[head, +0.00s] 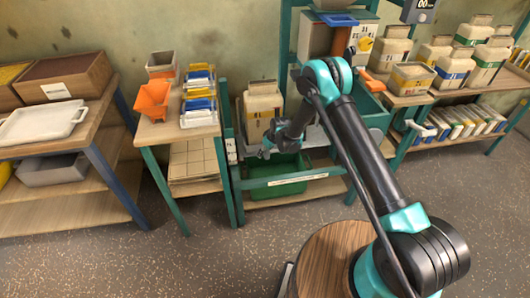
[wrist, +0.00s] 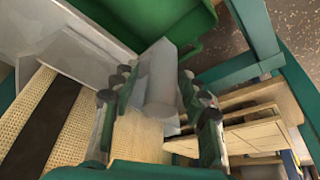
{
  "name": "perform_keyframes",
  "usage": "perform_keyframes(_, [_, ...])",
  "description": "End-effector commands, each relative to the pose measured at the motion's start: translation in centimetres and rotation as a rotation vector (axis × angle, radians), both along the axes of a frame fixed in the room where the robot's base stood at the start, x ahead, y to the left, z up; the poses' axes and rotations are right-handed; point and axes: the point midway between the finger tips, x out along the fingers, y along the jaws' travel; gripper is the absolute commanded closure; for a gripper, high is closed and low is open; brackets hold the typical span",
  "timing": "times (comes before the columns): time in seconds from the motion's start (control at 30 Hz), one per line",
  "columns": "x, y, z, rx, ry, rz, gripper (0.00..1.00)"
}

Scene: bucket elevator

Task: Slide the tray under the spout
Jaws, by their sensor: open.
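In the head view my gripper (head: 265,150) is at the front left of the green-framed machine, low down beside a beige sack (head: 263,103). In the wrist view my gripper (wrist: 158,118) is open. A pale grey block (wrist: 160,78) shows between and beyond its fingers; I cannot tell whether they touch it or whether it belongs to a tray. A grey metal surface (wrist: 75,45) lies to its left. A green bin (head: 285,186) sits low in the frame and also shows in the wrist view (wrist: 155,15). No spout can be made out clearly; my arm covers part of the machine.
A side stand holds an orange bin (head: 152,100) and several small trays (head: 199,95). A white handled tray (head: 45,121) lies on the left table. Green frame posts (wrist: 255,35) stand close to my gripper.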

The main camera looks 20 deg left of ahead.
Motion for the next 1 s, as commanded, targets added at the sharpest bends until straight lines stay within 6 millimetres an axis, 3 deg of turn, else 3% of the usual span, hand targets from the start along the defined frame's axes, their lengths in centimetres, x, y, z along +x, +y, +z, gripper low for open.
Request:
perform_keyframes(0.03, [0.0, 0.0, 0.01, 0.0, 0.0, 0.0, 0.56])
perform_keyframes(0.4, [0.0, -0.02, 0.02, 0.0, 0.0, 0.0, 1.0])
perform_keyframes(1.0, [0.45, -0.74, 0.04, 0.0, 0.0, -0.001, 1.0])
